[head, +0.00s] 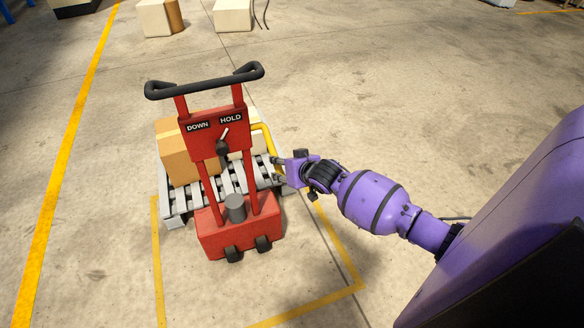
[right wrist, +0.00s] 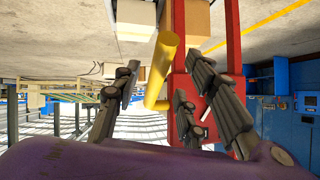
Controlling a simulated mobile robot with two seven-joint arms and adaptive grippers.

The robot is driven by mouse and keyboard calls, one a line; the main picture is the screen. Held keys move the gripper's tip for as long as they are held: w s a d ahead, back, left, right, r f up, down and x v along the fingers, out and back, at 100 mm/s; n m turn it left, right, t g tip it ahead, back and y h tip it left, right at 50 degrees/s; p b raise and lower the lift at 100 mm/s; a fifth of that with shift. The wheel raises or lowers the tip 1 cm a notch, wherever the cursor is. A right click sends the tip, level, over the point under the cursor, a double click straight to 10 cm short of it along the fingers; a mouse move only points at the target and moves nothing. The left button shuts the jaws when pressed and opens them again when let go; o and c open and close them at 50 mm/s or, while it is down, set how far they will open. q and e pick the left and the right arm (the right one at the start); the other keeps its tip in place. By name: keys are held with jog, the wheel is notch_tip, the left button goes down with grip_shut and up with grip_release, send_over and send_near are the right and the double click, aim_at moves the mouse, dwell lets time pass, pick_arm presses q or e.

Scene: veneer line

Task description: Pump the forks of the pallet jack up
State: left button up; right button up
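The red pallet jack (head: 239,231) stands upright on the floor, with a black handlebar (head: 206,82) on top. Its panel (head: 212,119) reads DOWN and HOLD; the pointer of the selector (head: 223,142) leans toward HOLD. A yellow bar (head: 263,133), which looks like the pump lever, is at the jack's right side. My right gripper (head: 277,171) is beside its lower part. In the right wrist view the fingers are spread and the yellow bar (right wrist: 165,58) shows between them; contact cannot be told. My left gripper is out of view.
A slatted grey pallet (head: 178,208) carries a cardboard box (head: 175,150) behind the jack's front. Yellow floor lines (head: 158,262) surround the jack. Pale boxes (head: 154,18) stand far back. Open concrete floor lies to the left and behind.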

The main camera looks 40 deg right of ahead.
jog(key=v, duration=0.6)
jog(key=shift+s+r, duration=0.2)
jog(key=shift+s, duration=0.05)
jog(key=shift+c, duration=0.3)
